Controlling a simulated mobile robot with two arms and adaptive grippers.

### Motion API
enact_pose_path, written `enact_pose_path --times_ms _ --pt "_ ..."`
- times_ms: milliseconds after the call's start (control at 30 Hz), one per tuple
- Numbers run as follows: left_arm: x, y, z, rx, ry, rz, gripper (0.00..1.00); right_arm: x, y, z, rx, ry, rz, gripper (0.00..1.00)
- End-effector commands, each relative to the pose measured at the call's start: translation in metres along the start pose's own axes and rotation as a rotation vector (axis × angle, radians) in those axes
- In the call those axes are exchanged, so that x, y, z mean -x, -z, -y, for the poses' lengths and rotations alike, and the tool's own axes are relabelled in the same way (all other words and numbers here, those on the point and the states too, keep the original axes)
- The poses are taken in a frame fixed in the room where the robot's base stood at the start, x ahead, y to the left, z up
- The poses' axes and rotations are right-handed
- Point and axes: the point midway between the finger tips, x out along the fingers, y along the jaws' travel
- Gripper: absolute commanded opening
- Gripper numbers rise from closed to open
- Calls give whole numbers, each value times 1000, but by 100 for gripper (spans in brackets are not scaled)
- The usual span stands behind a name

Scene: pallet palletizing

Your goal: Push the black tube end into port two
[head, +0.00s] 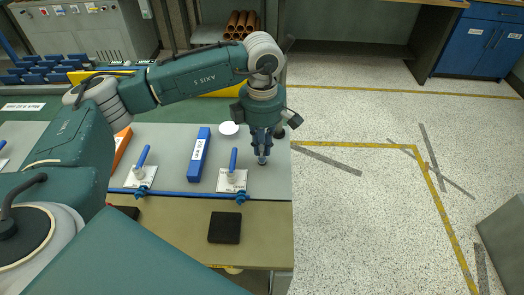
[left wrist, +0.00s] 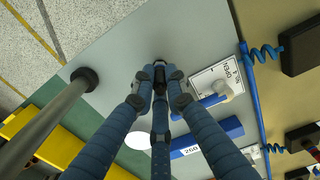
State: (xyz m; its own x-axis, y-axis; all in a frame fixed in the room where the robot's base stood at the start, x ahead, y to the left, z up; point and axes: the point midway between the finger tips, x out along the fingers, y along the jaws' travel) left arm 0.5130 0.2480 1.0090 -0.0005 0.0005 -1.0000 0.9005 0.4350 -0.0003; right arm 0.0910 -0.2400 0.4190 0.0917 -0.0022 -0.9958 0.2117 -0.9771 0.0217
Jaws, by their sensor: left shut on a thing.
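My left gripper (head: 262,158) points down over the right part of the grey table top. In the left wrist view its fingers (left wrist: 160,75) are closed around a small dark piece (left wrist: 159,72), mostly hidden by them. I cannot tell whether this piece is the black tube end. A white plate with a blue lever (head: 232,181) lies just left of the gripper; it also shows in the left wrist view (left wrist: 203,82). A second such plate (head: 138,178) lies further left. I cannot read which is port two. My right gripper is not in view.
A blue block (head: 199,155), an orange block (head: 122,143) and a white disc (head: 229,128) lie on the table. A blue rail with coiled hoses (head: 190,194) runs along its front. A black pad (head: 224,228) lies nearer. A dark post (left wrist: 55,112) stands beside the gripper.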

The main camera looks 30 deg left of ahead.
Motion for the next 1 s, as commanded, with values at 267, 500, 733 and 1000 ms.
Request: enact_pose_path --times_ms 267,500,733,1000 --pt "11 0 0 0 -1 1 0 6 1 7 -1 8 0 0" --pt "23 0 0 0 0 0 0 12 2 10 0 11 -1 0" --pt "35 0 0 0 -1 0 0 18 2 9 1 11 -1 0" --pt "48 0 0 0 -1 1 0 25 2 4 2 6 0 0"
